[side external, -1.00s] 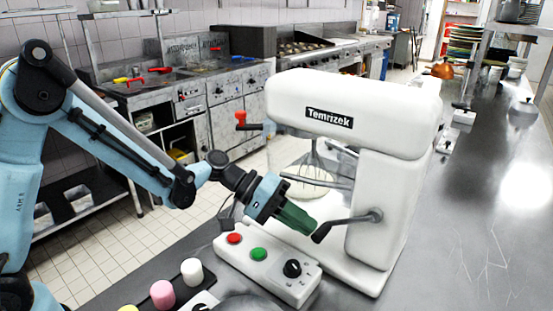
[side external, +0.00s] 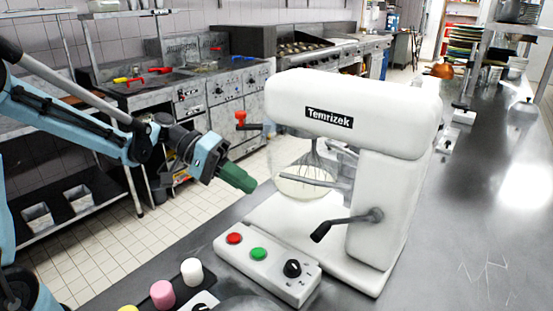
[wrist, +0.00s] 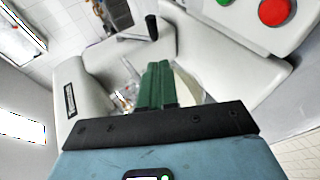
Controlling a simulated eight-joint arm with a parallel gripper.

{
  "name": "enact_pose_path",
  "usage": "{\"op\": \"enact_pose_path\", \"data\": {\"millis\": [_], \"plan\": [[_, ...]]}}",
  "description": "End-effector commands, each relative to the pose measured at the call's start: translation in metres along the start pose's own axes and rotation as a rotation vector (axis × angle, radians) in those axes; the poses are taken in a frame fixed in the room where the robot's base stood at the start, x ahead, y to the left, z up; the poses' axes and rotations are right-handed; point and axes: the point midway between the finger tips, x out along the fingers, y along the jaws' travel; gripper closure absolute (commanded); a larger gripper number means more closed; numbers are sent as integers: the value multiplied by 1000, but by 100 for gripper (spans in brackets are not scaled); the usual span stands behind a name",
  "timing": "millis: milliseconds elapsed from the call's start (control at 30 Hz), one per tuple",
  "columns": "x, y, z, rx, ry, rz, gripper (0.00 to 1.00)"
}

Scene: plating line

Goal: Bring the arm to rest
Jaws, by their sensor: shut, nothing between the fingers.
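My gripper (side external: 240,180) is in the left half of the side external view, in the air to the left of the white stand mixer (side external: 350,110). Its green fingers are shut with nothing between them, and they also show together in the wrist view (wrist: 158,85). The fingers are apart from the mixer. The mixer has a whisk (side external: 316,155), a bowl (side external: 302,187) and a black-tipped lever (side external: 345,225) on its side. In the wrist view the mixer (wrist: 85,95) is beyond the fingers, partly hidden by them.
A control box (side external: 268,262) with red and green buttons and a black knob sits before the mixer. White (side external: 192,271) and pink (side external: 162,293) cylinders stand at the lower left. Fryers and a stove (side external: 300,47) line the back.

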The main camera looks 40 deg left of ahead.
Motion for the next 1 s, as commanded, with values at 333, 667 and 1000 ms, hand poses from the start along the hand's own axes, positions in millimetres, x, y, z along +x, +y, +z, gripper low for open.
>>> {"op": "enact_pose_path", "data": {"millis": [333,667,1000], "plan": [[0,0,1,0,2,-13,100],[-1,-4,36,51,63,-329,100],[-32,-25,76,249,191,-719,100]]}}
